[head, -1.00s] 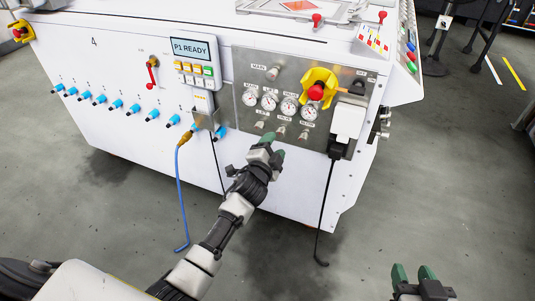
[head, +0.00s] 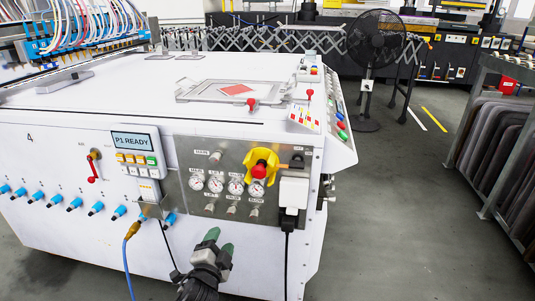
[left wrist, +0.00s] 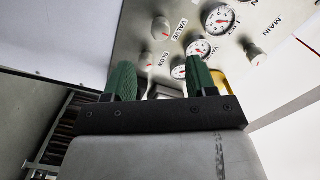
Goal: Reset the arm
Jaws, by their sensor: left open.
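My left gripper (head: 218,243) is open and empty, with green fingertips. In the head view it appears in front of the white machine (head: 90,240), just below the grey control panel (head: 178,205). In the left wrist view the two green fingers (left wrist: 160,82) stand apart with nothing between them. The panel's valve knobs and gauges (left wrist: 219,17) lie beyond them, and I see no contact. My right gripper is out of view.
The panel carries gauges (head: 215,184), a red button in a yellow guard (head: 260,171) and a white plug (head: 293,191) with a black cable. A blue cable (head: 127,265) hangs to the left. A fan (head: 375,40) and a rack (head: 500,120) stand right. Floor between them is clear.

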